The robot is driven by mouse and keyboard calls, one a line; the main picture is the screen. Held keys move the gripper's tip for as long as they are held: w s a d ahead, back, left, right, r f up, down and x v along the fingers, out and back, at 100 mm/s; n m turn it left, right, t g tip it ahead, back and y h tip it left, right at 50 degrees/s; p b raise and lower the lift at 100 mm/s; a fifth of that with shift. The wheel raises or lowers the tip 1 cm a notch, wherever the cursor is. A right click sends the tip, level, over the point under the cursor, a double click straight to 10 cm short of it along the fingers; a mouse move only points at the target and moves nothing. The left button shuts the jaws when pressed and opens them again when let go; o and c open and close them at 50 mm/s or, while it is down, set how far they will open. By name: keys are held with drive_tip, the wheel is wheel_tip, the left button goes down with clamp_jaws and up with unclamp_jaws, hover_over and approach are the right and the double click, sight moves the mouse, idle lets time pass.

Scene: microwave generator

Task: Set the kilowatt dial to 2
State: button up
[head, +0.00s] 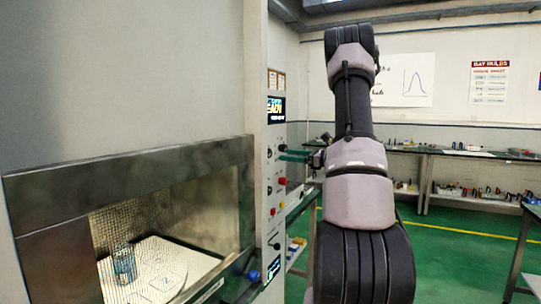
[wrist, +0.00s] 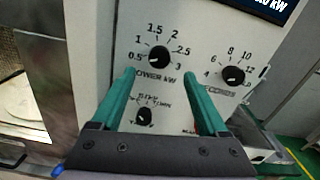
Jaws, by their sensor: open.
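The kilowatt dial (wrist: 159,57) is a round black knob labelled POWER kW, with marks from 0.5 to 3 around it. Its small white pointer mark seems to face the lower left, near 0.5; the 2 is at its upper right. My gripper (wrist: 159,76) is open and empty, its two green fingers spread left and right just below the dial in the wrist view. I cannot tell whether either touches the panel.
A second black knob (wrist: 233,76) is right of the dial, and a third knob (wrist: 145,116) sits below it between the fingers. A display (wrist: 267,10) is above. The microwave chamber (head: 150,262) with a mesh window, holding a glass beaker (head: 124,263), is left of the panel.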

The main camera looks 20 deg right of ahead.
sight(270, 154)
drive_tip(key=x, duration=0.7)
drive_tip(key=shift+w+a, duration=0.2)
clamp_jaws()
